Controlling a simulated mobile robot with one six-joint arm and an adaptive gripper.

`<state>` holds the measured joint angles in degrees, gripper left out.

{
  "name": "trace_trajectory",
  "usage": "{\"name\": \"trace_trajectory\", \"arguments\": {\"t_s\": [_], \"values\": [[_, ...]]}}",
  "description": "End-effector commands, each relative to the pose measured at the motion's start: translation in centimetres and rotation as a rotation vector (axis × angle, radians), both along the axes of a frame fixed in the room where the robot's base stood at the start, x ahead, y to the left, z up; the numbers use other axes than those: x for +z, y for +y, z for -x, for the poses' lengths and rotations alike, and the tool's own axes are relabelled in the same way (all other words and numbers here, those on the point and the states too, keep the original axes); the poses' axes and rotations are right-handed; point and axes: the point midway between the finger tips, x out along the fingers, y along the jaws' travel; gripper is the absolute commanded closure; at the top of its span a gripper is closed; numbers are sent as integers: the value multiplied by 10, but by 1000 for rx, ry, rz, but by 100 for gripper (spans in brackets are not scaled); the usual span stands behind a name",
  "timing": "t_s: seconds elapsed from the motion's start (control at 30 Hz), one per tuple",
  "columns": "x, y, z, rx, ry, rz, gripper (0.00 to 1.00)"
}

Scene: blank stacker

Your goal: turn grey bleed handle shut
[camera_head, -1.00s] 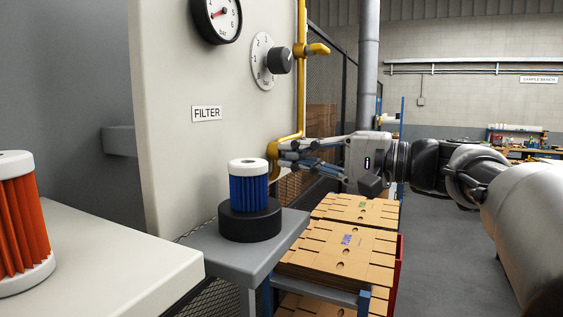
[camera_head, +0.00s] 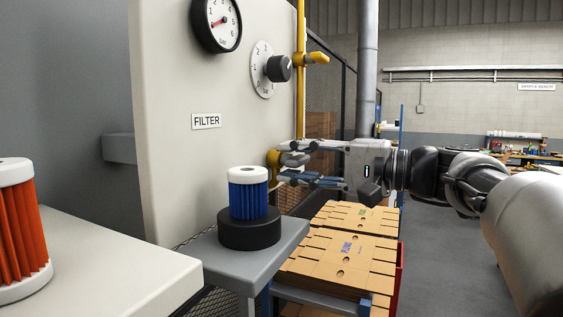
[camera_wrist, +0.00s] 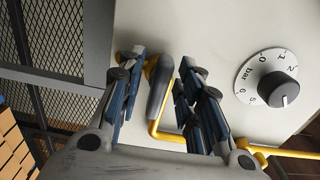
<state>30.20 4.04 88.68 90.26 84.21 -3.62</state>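The grey bleed handle (camera_wrist: 159,92) shows in the wrist view on a yellow valve body (camera_wrist: 152,64) against the pale panel. It points down the picture, tilted slightly. My gripper (camera_wrist: 161,66) has one finger on each side of it, with gaps showing, so it is open around the handle and not clamped. In the head view my gripper (camera_head: 284,165) reaches left to the yellow valve at the panel's right edge. There the handle (camera_head: 294,160) is partly hidden by the fingers.
A yellow pipe (camera_wrist: 176,138) runs beside the right finger. A pressure knob (camera_head: 278,68) and gauge (camera_head: 216,22) sit higher on the panel. A blue filter (camera_head: 248,193) stands on a grey shelf (camera_head: 272,261) in front. Flat cardboard stacks (camera_head: 345,250) lie below my gripper.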

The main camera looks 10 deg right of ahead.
Motion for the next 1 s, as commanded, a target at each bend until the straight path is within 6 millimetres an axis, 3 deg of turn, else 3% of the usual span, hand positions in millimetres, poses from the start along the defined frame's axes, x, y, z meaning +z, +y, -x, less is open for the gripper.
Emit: {"name": "trace_trajectory", "arguments": {"t_s": [0.27,0.7,1.0], "values": [[0,-9,6,-3,0,0,68],[0,-80,57,-4,0,0,68],[0,-97,71,0,1,-1,68]]}}
